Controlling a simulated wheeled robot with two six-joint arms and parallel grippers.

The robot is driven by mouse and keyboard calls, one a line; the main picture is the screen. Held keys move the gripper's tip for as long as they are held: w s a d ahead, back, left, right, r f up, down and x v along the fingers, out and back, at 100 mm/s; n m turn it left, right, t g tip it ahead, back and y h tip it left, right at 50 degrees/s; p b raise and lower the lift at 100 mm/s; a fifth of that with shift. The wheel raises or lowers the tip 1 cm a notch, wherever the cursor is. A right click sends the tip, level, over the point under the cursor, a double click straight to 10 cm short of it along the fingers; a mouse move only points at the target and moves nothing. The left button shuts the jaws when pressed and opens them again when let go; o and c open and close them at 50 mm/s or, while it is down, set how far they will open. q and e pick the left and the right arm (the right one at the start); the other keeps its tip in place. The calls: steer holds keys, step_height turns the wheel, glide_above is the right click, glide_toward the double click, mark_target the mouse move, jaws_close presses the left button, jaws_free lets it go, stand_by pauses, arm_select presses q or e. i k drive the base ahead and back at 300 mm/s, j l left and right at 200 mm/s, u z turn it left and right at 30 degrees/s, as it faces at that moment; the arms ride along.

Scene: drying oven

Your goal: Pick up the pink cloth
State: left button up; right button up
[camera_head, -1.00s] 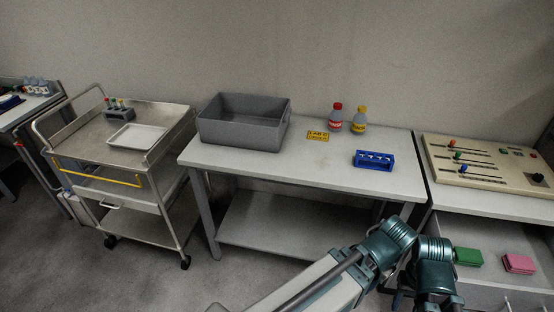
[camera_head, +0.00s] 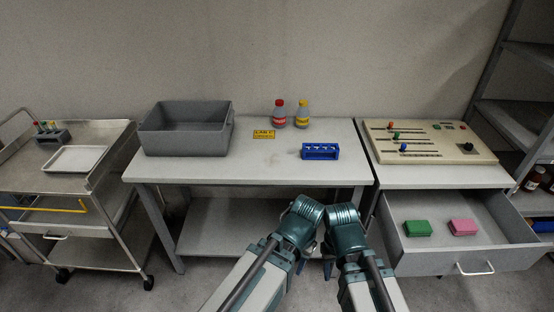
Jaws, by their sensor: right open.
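The pink cloth (camera_head: 463,227) is a small folded block lying in the open drawer (camera_head: 413,262) at the right. A green cloth (camera_head: 417,228) of like shape lies just left of it. My right gripper (camera_head: 329,268) shows only in small part, mostly hidden by my arm links at the bottom centre. It is open, well left of the drawer and apart from the cloth. My left gripper is not visible; only my left arm shows.
A control panel (camera_head: 428,142) sits on the table above the drawer. The middle table holds a grey bin (camera_head: 186,143), two bottles, a yellow sign and a blue rack (camera_head: 320,151). A metal cart (camera_head: 112,179) stands left; shelves (camera_head: 522,122) stand right.

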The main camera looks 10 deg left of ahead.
mark_target(466, 226)
steer(key=i+l, duration=0.15)
steer(key=l, duration=0.2)
steer(key=i+l+u, duration=0.1)
steer(key=l, duration=0.3)
steer(key=i+l+u, duration=0.1)
steer(key=l, duration=0.3)
steer(key=i+l, duration=0.2)
steer(key=l, duration=0.15)
